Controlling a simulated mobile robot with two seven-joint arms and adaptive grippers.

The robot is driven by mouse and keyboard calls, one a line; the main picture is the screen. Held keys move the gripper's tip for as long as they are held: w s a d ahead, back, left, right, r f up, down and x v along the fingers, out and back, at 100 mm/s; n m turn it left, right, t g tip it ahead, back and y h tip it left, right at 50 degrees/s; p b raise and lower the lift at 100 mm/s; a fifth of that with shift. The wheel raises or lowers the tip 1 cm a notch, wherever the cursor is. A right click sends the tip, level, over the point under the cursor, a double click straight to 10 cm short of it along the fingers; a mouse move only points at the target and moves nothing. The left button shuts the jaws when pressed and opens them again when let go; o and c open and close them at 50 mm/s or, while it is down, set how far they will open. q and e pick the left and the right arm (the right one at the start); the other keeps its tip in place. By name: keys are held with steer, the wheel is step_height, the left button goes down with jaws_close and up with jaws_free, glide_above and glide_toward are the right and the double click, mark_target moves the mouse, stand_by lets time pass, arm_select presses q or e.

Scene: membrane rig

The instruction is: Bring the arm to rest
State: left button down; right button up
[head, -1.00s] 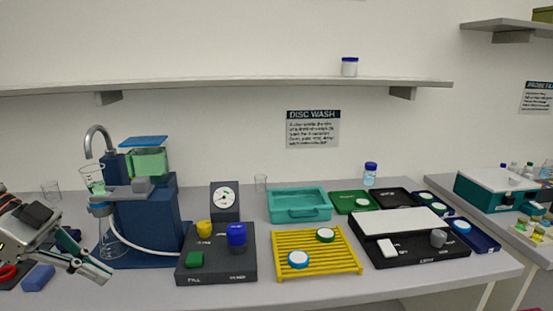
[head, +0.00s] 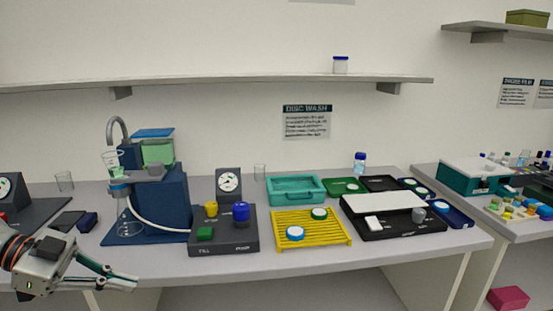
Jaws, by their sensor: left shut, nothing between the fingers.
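My left gripper (head: 122,283) is at the lower left of the head view, in front of the bench's front edge. Its fingers are together and nothing shows between them. The arm comes in from the left edge. It is apart from the blue filter stand (head: 174,200) and from the dark control box (head: 222,238), which are behind it and to its right. My right gripper is not in view.
The grey bench (head: 300,262) holds a yellow rack (head: 337,236) with two discs, a teal tray (head: 296,190) and a black unit (head: 400,228) with a white lid. A dial box (head: 5,190) stands far left. The bench's front strip is clear.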

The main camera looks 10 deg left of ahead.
arm_select(q)
steer(key=w+d+f+n+t+y, duration=0.1)
steer(key=d+f+n+t, duration=0.15)
steer(key=f, duration=0.45)
steer(key=d+f+n+t+y, duration=0.1)
steer(key=f+n+t, duration=0.1)
steer(key=f+t, duration=0.35)
steer(key=w+d+f+n+t+y, duration=0.1)
steer(key=d+f+n+t, duration=0.15)
steer(key=f, duration=0.65)
steer(key=s+d+f+n+g+y, duration=0.2)
steer(key=s+d+f, duration=0.2)
steer(key=s+f, duration=0.2)
steer(key=s+d+f+n+g+y, duration=0.2)
steer(key=s+f, duration=0.4)
steer(key=f, duration=0.5)
steer(key=shift+s+d+f+n+y, duration=0.2)
steer(key=shift+d+f+n+y, duration=0.1)
steer(key=shift+d+y, duration=0.6)
